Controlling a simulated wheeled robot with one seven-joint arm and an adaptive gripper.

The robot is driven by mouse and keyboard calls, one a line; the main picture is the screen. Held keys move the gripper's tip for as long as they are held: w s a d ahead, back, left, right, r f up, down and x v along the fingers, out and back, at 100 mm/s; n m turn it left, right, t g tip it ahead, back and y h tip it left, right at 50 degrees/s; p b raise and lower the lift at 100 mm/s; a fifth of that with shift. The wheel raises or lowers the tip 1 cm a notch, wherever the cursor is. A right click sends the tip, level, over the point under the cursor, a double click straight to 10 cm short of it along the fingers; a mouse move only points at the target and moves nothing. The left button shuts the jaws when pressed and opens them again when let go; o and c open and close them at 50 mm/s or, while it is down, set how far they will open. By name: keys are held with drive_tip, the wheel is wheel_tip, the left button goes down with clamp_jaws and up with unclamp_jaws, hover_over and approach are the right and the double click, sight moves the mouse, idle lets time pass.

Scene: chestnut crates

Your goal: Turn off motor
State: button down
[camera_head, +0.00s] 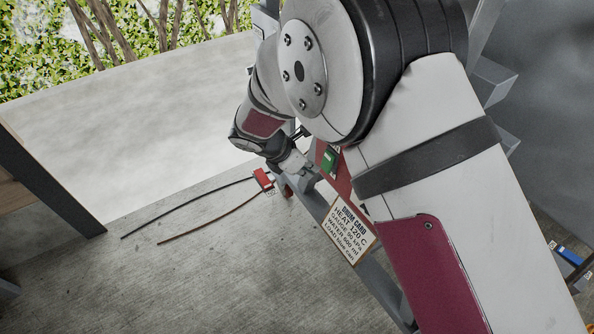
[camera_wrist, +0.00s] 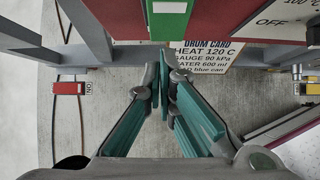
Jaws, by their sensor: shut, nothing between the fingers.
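No part is labelled as the motor. A green rocker-like block (camera_wrist: 168,22) with a white end sits on a red panel (camera_wrist: 115,20) at the top of the wrist view; the head view also shows the green block (camera_head: 329,160). My gripper (camera_wrist: 163,68) is shut and empty, its fingertips just below the green block in the picture; I cannot tell whether they touch it. In the head view my gripper (camera_head: 296,164) is small and partly hidden by my arm. A red block with a small label (camera_wrist: 68,88) and dark cables lies to the left; it also shows in the head view (camera_head: 263,179).
A drum card (camera_wrist: 210,54) hangs beside the fingers; it also shows in the head view (camera_head: 349,229). Grey frame bars (camera_head: 312,205) run close to the gripper. Concrete floor (camera_head: 230,270) is open to the left.

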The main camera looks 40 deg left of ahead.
sight(327, 162)
drive_tip(key=shift+w+d, duration=0.2)
drive_tip(key=shift+w, duration=0.35)
drive_tip(key=shift+f, duration=0.15)
drive_tip(key=shift+w+d+f+t+h+b, duration=0.2)
drive_tip(key=shift+w+f+t+h+b, duration=0.15)
drive_tip(key=shift+t+b, duration=0.45)
drive_tip(key=shift+r, duration=0.2)
drive_tip(key=shift+w+r+p, duration=0.1)
drive_tip(key=shift+r+p, duration=0.5)
drive_tip(key=shift+r, duration=0.2)
